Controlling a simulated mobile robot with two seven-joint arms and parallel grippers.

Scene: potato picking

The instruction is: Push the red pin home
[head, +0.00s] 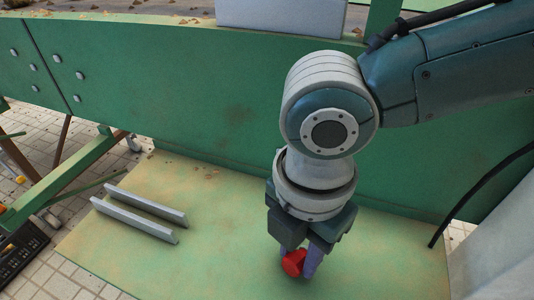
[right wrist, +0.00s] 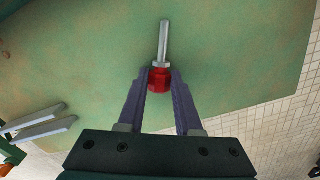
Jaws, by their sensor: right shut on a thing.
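The red pin (right wrist: 160,78) has a red head and a silver shaft. In the right wrist view its head sits between my right gripper's (right wrist: 159,84) two purple-grey fingers, and the shaft points away from the gripper. In the head view the red head (head: 293,263) shows between the fingertips of my right gripper (head: 298,262), over the green board; the shaft cannot be made out there. My right gripper is shut on the pin. I cannot tell whether the pin touches the board or anything else. My left gripper is not in view.
Two grey parallel rails (head: 140,216) stand on the green board (head: 215,245), left of my gripper. A tall green wall panel (head: 200,95) rises behind. A pale block (head: 280,15) is at the top. A dark cable (head: 480,190) runs down at the right. The board between rails and gripper is clear.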

